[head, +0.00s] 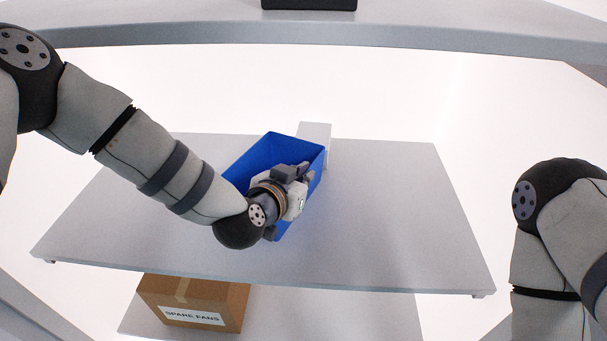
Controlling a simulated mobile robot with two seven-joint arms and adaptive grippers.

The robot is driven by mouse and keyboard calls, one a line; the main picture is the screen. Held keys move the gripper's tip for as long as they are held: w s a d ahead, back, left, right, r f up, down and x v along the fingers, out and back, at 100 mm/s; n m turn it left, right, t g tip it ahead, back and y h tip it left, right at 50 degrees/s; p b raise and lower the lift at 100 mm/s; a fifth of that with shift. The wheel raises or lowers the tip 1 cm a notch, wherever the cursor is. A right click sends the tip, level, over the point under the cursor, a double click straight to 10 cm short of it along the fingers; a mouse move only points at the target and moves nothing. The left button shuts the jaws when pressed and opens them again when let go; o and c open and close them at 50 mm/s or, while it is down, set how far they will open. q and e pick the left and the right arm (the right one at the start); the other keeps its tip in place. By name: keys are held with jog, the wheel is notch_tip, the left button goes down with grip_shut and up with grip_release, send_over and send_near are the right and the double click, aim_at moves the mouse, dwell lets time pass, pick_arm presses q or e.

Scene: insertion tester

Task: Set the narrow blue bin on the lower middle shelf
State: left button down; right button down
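The narrow blue bin (262,157) is in the middle of the head view, over the grey lower middle shelf (390,220). It is open at the top and set at an angle to the shelf's front edge. My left gripper (308,172) is at the bin's right-hand wall and appears shut on its rim. My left wrist hides the near end of the bin. I cannot tell whether the bin's base touches the shelf. My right arm shows at the right edge, but its gripper is out of view.
An upper shelf (430,35) crosses the top, with a dark object (310,4) on it. A cardboard box labelled "SPARE FANS" (190,303) sits on a lower board (330,318). A pale upright (315,131) stands behind the bin. The shelf's right side is clear.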

pick_arm(q)
jog(key=c, duration=1.8)
grip_release()
